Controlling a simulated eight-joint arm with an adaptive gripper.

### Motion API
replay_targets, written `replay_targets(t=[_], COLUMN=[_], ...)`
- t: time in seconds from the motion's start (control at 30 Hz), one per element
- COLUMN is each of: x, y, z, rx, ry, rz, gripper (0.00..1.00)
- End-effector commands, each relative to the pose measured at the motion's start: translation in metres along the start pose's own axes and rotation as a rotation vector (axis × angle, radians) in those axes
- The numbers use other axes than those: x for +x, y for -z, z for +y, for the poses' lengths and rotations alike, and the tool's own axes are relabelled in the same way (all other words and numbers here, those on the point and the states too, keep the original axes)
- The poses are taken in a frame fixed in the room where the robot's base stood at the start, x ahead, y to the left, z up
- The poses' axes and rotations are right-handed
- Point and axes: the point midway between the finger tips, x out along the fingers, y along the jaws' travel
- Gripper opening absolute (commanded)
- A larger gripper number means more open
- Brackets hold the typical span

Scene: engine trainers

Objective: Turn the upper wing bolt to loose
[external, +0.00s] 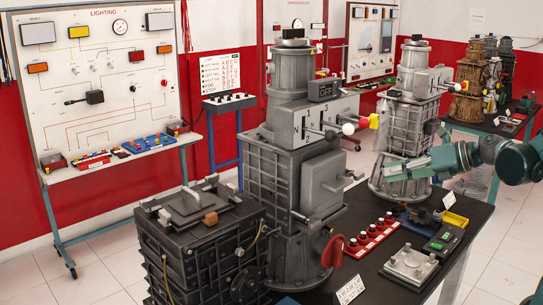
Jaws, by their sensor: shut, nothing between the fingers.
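The tall grey engine trainer (272,178) stands in the middle of the external view. A small grey winged part (347,180), which looks like the upper wing bolt, sticks out at the right of its square side cover. Its exact turn is too small to tell. Another small grey fitting (302,217) sits lower on the body. My gripper (389,172) comes in from the right, pointing left. Its pale fingers look shut and empty. In the picture they are a little right of the winged part, with a visible gap.
A red handle (332,251) is below. Red-button switches (370,236), a green-display meter (443,236) and a metal plate (410,264) lie on the black table (381,287).

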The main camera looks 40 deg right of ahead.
Motion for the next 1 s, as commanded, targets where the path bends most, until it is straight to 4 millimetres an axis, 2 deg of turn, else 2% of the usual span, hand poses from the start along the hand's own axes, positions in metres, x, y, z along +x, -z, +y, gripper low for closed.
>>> replay_targets(t=[0.27, 0.7, 1.0], x=[0.013, 0.048, 0.06], y=[-0.007, -0.025, -0.032], z=[0.0, 0.0, 0.0], rx=[-0.001, -0.001, 0.0], ry=[-0.001, 0.0, 0.0], rz=[0.0, 0.0, 0.0], gripper=[0.0, 0.0, 0.0])
